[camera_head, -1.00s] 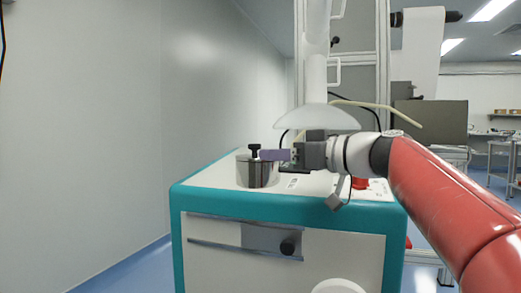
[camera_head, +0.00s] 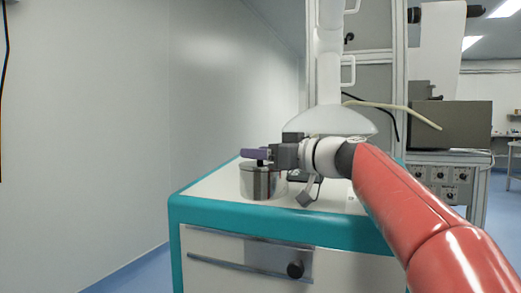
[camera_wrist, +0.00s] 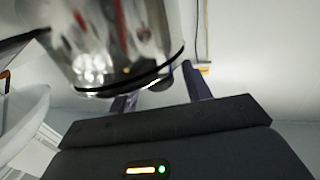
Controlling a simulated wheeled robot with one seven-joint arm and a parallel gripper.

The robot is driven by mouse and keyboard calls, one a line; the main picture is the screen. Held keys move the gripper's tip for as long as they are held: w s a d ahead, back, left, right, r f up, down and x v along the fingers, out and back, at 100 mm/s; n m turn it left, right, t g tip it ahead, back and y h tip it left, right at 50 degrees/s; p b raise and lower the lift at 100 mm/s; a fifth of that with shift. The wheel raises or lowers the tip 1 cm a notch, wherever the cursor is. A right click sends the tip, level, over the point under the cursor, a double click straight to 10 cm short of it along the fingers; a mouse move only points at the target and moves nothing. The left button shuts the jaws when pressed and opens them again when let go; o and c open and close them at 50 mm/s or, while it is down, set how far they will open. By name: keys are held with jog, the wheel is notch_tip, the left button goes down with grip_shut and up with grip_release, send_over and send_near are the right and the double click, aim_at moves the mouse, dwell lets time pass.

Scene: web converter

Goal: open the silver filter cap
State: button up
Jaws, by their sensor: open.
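The silver filter cap (camera_head: 262,182) is a shiny metal cylinder standing upright on the front left of the white-topped cabinet. A black knob sits on top, mostly covered by my gripper in the head view. My gripper (camera_head: 256,154) reaches in from the right, with purple fingers level with the knob just above the cylinder. In the wrist view the silver cylinder (camera_wrist: 115,45) fills the upper left. A small dark knob (camera_wrist: 163,75) shows between the two spread purple fingers of my gripper (camera_wrist: 160,92). The jaws are open. I cannot tell whether they touch the knob.
A white dome-shaped hood (camera_head: 328,121) hangs behind my wrist. A plain wall (camera_head: 85,130) stands to the left, with blue floor along it.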

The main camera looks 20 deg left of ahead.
jog(key=shift+a, duration=0.15)
jog(key=shift+c, duration=0.5)
grip_shut()
jog(key=shift+r, duration=0.1)
